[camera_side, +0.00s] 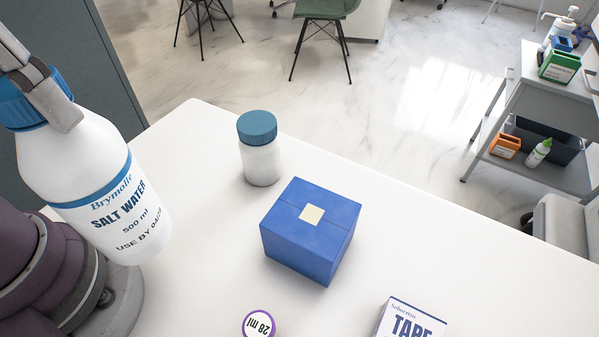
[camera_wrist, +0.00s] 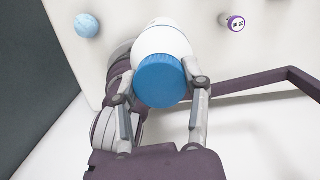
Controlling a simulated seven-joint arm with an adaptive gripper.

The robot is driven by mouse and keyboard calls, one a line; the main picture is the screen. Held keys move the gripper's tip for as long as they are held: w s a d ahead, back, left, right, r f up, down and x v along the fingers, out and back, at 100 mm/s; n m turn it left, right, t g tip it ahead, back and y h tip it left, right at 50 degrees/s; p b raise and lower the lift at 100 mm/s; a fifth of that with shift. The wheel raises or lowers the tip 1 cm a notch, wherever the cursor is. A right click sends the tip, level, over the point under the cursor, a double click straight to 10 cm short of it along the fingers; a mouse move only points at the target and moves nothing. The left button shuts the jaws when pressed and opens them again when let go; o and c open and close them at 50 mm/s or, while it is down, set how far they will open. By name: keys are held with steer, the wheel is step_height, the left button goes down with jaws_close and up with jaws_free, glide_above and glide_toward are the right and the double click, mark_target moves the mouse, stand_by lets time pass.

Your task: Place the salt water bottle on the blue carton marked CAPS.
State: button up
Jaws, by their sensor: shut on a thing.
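The salt water bottle (camera_side: 95,185) is white with a blue cap and hangs slightly tilted at the left of the side view. My gripper (camera_side: 52,98) is shut on its blue cap. In the wrist view the bottle (camera_wrist: 163,38) shows cap-first, with the fingers of my gripper (camera_wrist: 160,80) on either side of the cap. The bottle seems to be above the table, left of the blue carton (camera_side: 310,235) and apart from it. The carton stands closed with a pale square on top; no CAPS marking is readable. I cannot make out the carton in the wrist view.
A white jar (camera_side: 261,160) with a blue lid stands behind the carton. The white table (camera_side: 470,255) is clear to the right. A grey trolley (camera_side: 530,100) stands beyond it.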

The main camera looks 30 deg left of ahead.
steer(key=shift+s+r+m, duration=0.25)
steer(key=shift+m, duration=0.35)
steer(key=shift+s+r+m, duration=0.2)
steer(key=shift+m, duration=0.4)
steer(key=shift+s+a+r+m+h, duration=0.15)
steer(key=shift+r+m+h, duration=0.2)
steer(key=shift+m, duration=0.75)
steer(key=w+d+f, duration=0.5)
steer(key=w+d, duration=0.5)
steer(key=w, duration=0.2)
steer(key=shift+d, duration=0.25)
steer(key=o, duration=1.2)
steer(key=shift+f, duration=0.1)
